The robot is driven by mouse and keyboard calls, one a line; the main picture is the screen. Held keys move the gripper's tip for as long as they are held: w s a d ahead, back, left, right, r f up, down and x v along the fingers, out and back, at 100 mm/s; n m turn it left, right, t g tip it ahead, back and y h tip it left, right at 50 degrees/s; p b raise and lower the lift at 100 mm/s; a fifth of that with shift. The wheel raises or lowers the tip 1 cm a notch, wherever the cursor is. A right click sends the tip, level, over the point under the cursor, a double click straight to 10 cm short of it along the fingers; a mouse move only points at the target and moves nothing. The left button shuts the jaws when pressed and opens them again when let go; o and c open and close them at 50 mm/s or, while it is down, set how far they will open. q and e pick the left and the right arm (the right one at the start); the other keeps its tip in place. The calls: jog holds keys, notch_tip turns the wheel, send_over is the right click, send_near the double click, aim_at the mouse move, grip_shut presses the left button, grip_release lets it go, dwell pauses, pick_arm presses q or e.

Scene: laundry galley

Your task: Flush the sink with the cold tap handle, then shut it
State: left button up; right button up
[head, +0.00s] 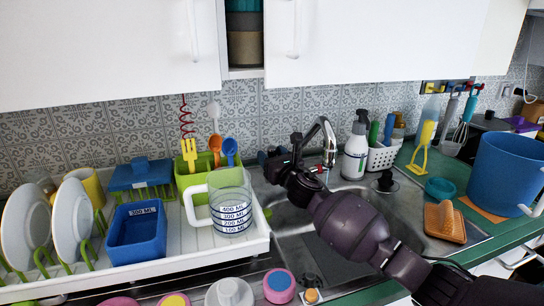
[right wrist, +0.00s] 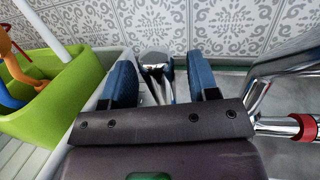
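The chrome tap (head: 327,138) stands at the back of the sink (head: 340,215), its spout curving upward. My right gripper (head: 272,157) reaches to the left of the spout, at the back-left of the sink. In the right wrist view its two blue fingers (right wrist: 162,82) are apart, with a chrome handle (right wrist: 156,64) between them. Gaps show on both sides of the handle. A red-ringed chrome handle (right wrist: 306,127) is at the right. The handle between the fingers is hidden in the head view by my gripper. I see no clear water stream. My left gripper is out of view.
A white dish rack (head: 160,268) with plates, a blue tub and a measuring jug (head: 230,203) stands close left of the sink. A soap bottle (head: 356,150) and a white basket (head: 382,156) stand right of the tap. Wall cabinets (head: 390,40) hang above.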

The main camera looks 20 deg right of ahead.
jog(key=r+p+v, duration=0.1)
jog(key=v, duration=0.6)
jog(key=shift+s+f, duration=0.3)
jog(key=shift+f, duration=0.25)
